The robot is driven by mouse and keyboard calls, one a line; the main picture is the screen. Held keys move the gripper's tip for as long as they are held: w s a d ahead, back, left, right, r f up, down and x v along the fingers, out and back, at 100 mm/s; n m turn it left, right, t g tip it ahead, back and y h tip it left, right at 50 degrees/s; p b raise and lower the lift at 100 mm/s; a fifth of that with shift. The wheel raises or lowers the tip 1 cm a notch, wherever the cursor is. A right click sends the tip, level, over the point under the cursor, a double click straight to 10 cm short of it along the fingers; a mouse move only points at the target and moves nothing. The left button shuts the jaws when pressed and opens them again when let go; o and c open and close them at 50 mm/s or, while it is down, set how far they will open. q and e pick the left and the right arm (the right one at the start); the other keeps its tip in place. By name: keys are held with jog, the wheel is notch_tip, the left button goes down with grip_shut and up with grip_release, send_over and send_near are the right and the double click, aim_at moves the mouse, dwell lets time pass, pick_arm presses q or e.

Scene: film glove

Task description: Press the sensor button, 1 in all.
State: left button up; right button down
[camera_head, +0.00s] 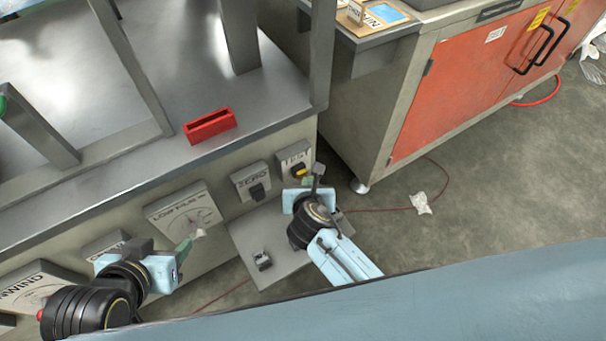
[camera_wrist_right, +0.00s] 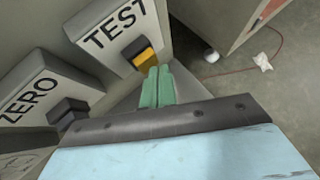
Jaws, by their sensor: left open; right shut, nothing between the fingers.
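A box labelled TEST (camera_head: 291,157) is on the bench's front face, with a yellow and black button (camera_head: 299,171). In the right wrist view this yellow button (camera_wrist_right: 146,57) is just beyond my fingertips. My right gripper (camera_head: 307,181) is shut and empty, its green fingers (camera_wrist_right: 158,82) side by side; I cannot tell whether they touch the button. To its left is a box labelled ZERO (camera_head: 246,176) with a dark button (camera_head: 257,192). My left gripper (camera_head: 190,242) is open and empty in front of a gauge panel (camera_head: 178,208). No label reading "sensor" is legible.
A red holder (camera_head: 209,125) lies near the bench's front edge. A low grey plate (camera_head: 275,240) carries a small dark device (camera_head: 262,260). An orange-doored cabinet (camera_head: 460,85) stands to the right. A thin cable and a white scrap (camera_head: 421,203) lie on the floor.

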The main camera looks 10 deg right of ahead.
jog(key=shift+w+a, duration=0.15)
jog(key=shift+w, duration=0.2)
jog(key=shift+s, duration=0.1)
dwell(0.5)
jog(key=shift+s+d+p, duration=0.3)
jog(key=shift+s+p, duration=0.45)
jog(key=shift+p, duration=0.1)
jog(key=shift+s+d+p, duration=0.3)
jog(key=shift+s+p, duration=0.2)
jog(key=shift+s, duration=0.3)
jog(key=shift+s+d+p, duration=0.3)
jog(key=shift+s+p, duration=0.15)
jog(key=shift+s, duration=0.35)
jog(key=shift+s+d+p, duration=0.3)
jog(key=shift+s+p, duration=0.2)
jog(key=shift+s, duration=0.3)
